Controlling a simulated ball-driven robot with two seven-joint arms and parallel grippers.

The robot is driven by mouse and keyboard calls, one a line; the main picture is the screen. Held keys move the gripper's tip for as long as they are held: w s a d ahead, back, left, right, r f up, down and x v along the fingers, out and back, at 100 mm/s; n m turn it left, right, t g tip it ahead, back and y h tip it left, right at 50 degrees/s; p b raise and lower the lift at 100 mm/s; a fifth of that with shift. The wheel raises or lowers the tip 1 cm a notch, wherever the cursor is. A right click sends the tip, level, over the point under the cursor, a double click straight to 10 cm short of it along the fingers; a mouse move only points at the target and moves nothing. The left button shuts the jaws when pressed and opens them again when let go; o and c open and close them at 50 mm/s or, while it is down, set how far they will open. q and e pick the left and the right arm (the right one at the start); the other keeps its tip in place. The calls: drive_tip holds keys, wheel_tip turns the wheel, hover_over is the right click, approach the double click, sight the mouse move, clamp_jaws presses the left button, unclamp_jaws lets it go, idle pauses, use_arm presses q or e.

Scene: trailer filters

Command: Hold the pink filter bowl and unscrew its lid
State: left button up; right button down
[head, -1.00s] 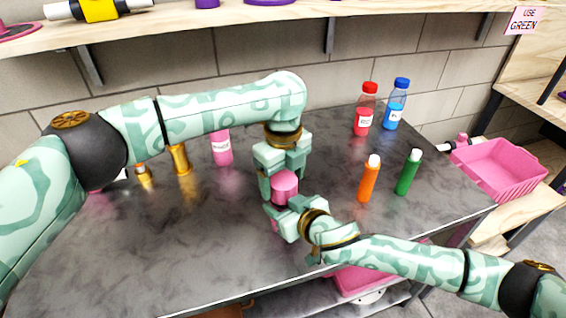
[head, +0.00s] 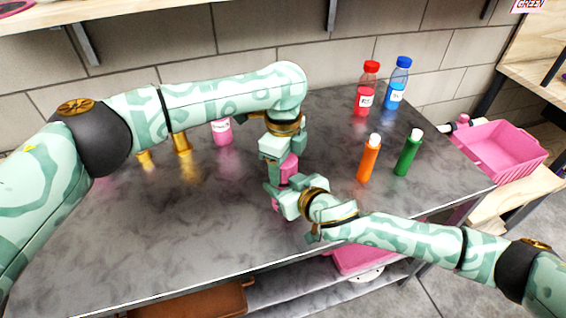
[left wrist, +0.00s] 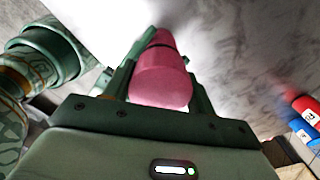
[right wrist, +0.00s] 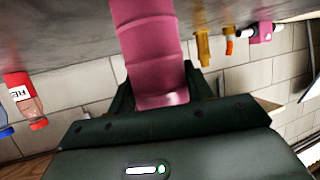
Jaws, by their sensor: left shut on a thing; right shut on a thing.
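The pink filter bowl and its lid form one upright pink cylinder (head: 289,167) over the middle of the table, partly hidden by my grippers. My left gripper (head: 280,157) comes from above and is shut on the upper part, the lid (left wrist: 160,80). My right gripper (head: 284,194) comes from the front right and is shut on the lower part, the bowl (right wrist: 152,60). The two grippers are close together, one above the other. I cannot tell whether there is a gap between lid and bowl.
An orange tube (head: 369,160) and a green tube (head: 408,153) stand to the right. A red bottle (head: 366,90) and a blue bottle (head: 397,84) stand behind them. A pink crate (head: 500,152) lies beyond the right edge.

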use_arm(q)
drive_tip(key=n, duration=0.2)
drive_tip(key=shift+n, duration=0.3)
use_arm(e)
drive_tip(key=shift+a, duration=0.1)
drive_tip(key=shift+s, duration=0.1)
use_arm(q)
drive_tip(key=o, duration=1.1)
